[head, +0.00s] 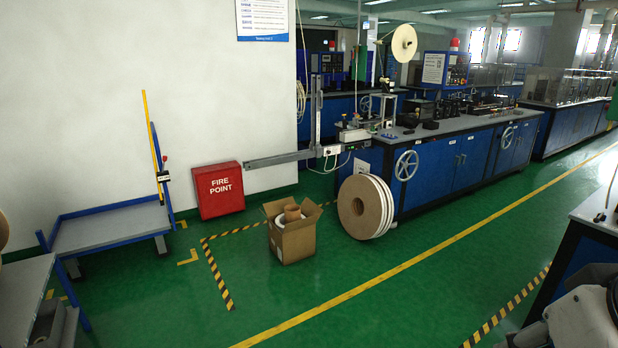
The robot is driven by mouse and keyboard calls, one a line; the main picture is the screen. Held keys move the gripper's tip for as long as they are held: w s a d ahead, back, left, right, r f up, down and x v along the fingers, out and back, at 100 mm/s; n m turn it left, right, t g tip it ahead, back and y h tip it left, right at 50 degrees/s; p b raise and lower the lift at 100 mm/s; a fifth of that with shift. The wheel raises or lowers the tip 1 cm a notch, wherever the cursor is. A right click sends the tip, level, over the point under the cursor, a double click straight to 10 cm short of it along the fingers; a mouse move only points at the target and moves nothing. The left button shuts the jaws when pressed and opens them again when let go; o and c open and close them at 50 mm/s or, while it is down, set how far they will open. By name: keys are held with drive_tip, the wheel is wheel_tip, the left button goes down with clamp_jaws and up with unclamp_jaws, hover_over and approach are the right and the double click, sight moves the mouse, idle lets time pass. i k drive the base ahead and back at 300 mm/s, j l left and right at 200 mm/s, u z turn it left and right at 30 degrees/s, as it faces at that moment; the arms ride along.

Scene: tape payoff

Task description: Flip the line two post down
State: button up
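A grey upright post (316,112) stands at the left end of the long blue machine bench. A grey horizontal bar (278,159) reaches left from near its foot, in front of the white wall. A yellow upright post (150,135) stands at the back right corner of a blue-framed trolley, leaning slightly. I see no label that tells which of these is the line two post. A pale rounded part at the bottom right edge may be my own arm. My gripper is not in view.
A cardboard box (295,240) and large tape rolls (366,207) stand on the green floor before the bench (440,168). A red fire point box (218,190) is by the wall. The blue-framed trolley (108,231) is at left. The central floor aisle is clear.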

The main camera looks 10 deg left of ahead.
sight(318, 113)
drive_tip(key=i+j+u, duration=0.25)
drive_tip(key=i+u, duration=0.15)
drive_tip(key=i, duration=0.2)
drive_tip(key=i+j+u, duration=0.1)
drive_tip(key=i+u, duration=0.25)
drive_tip(key=i, duration=0.25)
drive_tip(key=i+l+u, duration=0.1)
drive_tip(key=i+u, duration=0.3)
drive_tip(key=i, duration=0.25)
drive_tip(key=i+u, duration=0.1)
drive_tip(key=i, duration=0.8)
drive_tip(key=i+l+u, duration=0.15)
drive_tip(key=i, duration=0.7)
drive_tip(key=i+u, duration=0.7)
drive_tip(key=i+l+u, duration=0.1)
drive_tip(key=i+u, duration=0.45)
drive_tip(key=u, duration=0.25)
drive_tip(key=i+l+u, duration=0.1)
drive_tip(key=i+u, duration=0.15)
drive_tip(key=u, duration=0.2)
drive_tip(key=i+l+u, duration=0.15)
drive_tip(key=u, duration=0.3)
